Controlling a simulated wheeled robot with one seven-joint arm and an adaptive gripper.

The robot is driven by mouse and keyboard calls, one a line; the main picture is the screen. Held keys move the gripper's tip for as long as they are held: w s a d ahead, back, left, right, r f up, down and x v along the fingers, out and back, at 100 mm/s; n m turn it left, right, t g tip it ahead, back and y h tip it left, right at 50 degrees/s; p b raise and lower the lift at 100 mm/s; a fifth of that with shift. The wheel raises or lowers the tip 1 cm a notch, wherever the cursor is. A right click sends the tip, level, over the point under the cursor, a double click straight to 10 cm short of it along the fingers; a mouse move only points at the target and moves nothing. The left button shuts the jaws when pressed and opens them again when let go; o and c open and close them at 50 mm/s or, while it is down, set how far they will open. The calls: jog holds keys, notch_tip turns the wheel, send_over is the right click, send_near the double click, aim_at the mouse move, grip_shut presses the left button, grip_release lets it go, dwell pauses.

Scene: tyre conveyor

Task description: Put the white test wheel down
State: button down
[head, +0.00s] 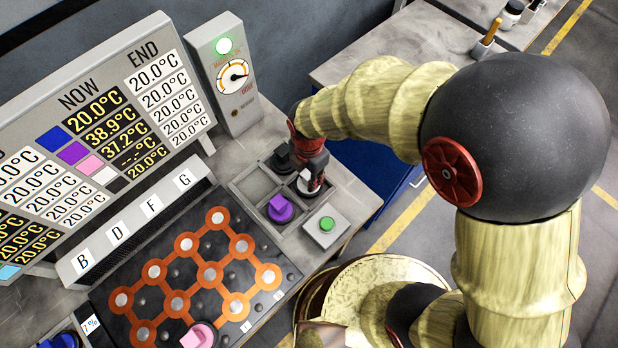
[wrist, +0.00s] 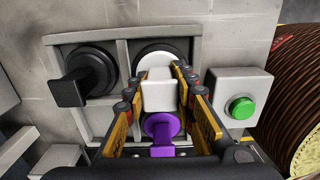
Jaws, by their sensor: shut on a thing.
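The white test wheel (wrist: 158,94) is between the fingers of my gripper (wrist: 160,115), which is shut on its pale block-shaped handle. Its round white base shows behind the handle, within the far right compartment of the grey divided tray (wrist: 122,60) in the wrist view. I cannot tell whether the base touches the tray floor. In the head view my gripper (head: 310,168) is over the tray's right-hand compartment, with the white wheel (head: 308,184) partly hidden under it. A black wheel (wrist: 88,75) and a purple wheel (head: 280,208) sit in neighbouring compartments.
One tray compartment (head: 254,184) is empty. A box with a green button (head: 326,223) stands right beside the tray. A board with orange links (head: 210,275) carries a pink wheel (head: 198,336). A gauge box (head: 226,75) and a temperature panel (head: 95,125) stand behind.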

jog(key=shift+f, duration=0.4)
jog(key=shift+f, duration=0.15)
jog(key=c, duration=1.5)
grip_release()
notch_tip(320, 180, up, 12)
jog(key=shift+r+p, duration=0.2)
jog(key=shift+p, duration=0.95)
